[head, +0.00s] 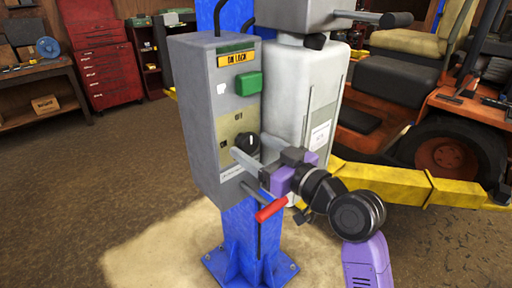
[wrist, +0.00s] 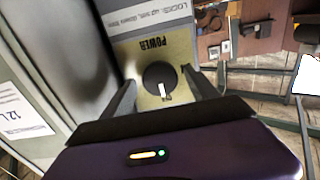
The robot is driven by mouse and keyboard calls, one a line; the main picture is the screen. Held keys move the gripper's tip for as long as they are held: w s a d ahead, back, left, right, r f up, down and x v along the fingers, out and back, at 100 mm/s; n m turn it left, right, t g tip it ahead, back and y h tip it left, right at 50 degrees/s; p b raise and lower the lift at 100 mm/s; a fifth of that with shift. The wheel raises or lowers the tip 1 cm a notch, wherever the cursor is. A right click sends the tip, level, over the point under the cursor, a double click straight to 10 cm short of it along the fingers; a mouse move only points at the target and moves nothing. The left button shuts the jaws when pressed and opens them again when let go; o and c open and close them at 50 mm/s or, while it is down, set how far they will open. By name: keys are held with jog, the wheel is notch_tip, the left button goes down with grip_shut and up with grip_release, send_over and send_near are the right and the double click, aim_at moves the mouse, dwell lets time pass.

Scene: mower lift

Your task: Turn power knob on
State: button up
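The power knob (head: 247,145) is a round black dial on a beige plate on the grey control box (head: 195,120). In the wrist view the knob (wrist: 160,80) has a white pointer mark, and the word POWER is printed beside it. My gripper (head: 240,150) is at the front of the box, its fingers reaching to the knob. In the wrist view my gripper (wrist: 158,92) has its fingers spread, one on each side of the knob, with gaps visible between fingers and knob. The knob's far side is partly hidden in the head view.
A green button (head: 249,84) sits above the knob. A red-handled lever (head: 270,210) sticks out below. A white tank (head: 308,85) stands right beside the box. The blue post (head: 240,225) carries the box, and yellow lift arms (head: 405,184) extend right.

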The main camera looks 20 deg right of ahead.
jog(key=c, duration=1.2)
jog(key=shift+f+b, duration=0.1)
jog(key=shift+b, duration=0.3)
jog(key=shift+f+n+b, duration=0.1)
jog(key=shift+n+b, duration=0.2)
jog(key=shift+n, duration=0.1)
jog(key=n+b, duration=0.3)
jog(key=shift+f+b, duration=0.1)
jog(key=shift+b, duration=0.3)
jog(key=n+b, duration=0.4)
jog(key=shift+n, duration=0.3)
jog(key=n+b, duration=0.5)
jog(key=shift+n+b, duration=1.9)
jog(key=shift+n, duration=0.3)
jog(key=shift+r, duration=0.2)
